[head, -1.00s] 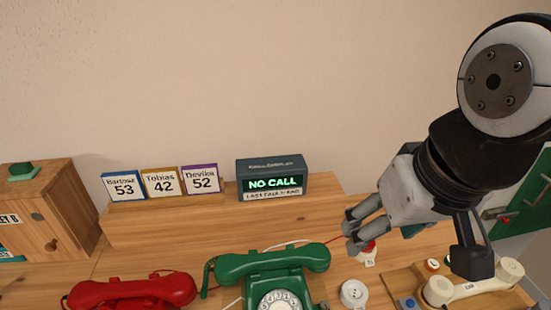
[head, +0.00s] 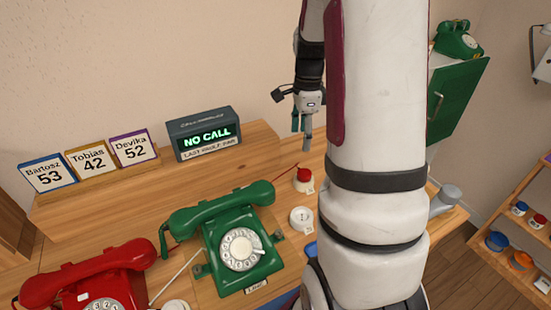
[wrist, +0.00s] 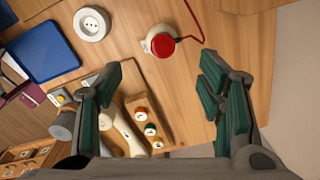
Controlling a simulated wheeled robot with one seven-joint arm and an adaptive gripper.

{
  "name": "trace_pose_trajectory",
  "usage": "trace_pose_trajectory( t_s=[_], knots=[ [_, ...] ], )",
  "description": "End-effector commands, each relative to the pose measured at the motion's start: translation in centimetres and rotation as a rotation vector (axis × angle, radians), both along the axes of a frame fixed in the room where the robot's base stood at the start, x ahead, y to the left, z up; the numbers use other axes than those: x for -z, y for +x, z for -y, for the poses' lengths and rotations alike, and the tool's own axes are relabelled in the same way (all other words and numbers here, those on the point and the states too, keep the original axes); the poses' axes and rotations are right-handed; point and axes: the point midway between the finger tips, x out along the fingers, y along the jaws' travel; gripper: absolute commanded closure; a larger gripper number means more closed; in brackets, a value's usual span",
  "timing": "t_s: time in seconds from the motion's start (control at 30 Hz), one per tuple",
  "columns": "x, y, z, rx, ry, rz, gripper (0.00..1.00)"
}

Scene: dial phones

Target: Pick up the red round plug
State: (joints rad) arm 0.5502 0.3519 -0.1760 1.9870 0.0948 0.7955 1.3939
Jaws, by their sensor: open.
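The red round plug (head: 304,181) sits in a white base on the wooden desk, right of the green phone (head: 238,245). A red cord runs from it. In the wrist view the red plug (wrist: 161,41) shows at the top middle, ahead of my fingertips and roughly centred between them. My gripper (head: 302,122) points down above the desk behind the plug in the head view. In the wrist view its green-padded fingers (wrist: 163,72) are spread wide, with nothing between them.
A white round socket (head: 301,219) lies in front of the plug; a blue tray (wrist: 43,52) is beyond it in the wrist view. A board with coloured round knobs (wrist: 145,122) and a cream handset lies below. A call display (head: 204,135) stands at the back. My arm hides the desk's right part.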

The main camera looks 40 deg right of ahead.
Motion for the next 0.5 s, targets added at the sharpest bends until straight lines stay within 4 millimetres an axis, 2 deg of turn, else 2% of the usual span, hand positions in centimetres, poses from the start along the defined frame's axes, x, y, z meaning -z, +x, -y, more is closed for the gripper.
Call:
trace_pose_trajectory(
  t_s=[0.13,0.27,0.5],
  knots=[
    [1.6,-0.2,1.5,0.086,0.004,-0.015,0.39],
    [3.4,-0.3,1.6,0.098,0.006,-0.018,0.39],
    [7.9,-0.3,1.5,0.095,0.007,-0.019,0.39]
  ],
)
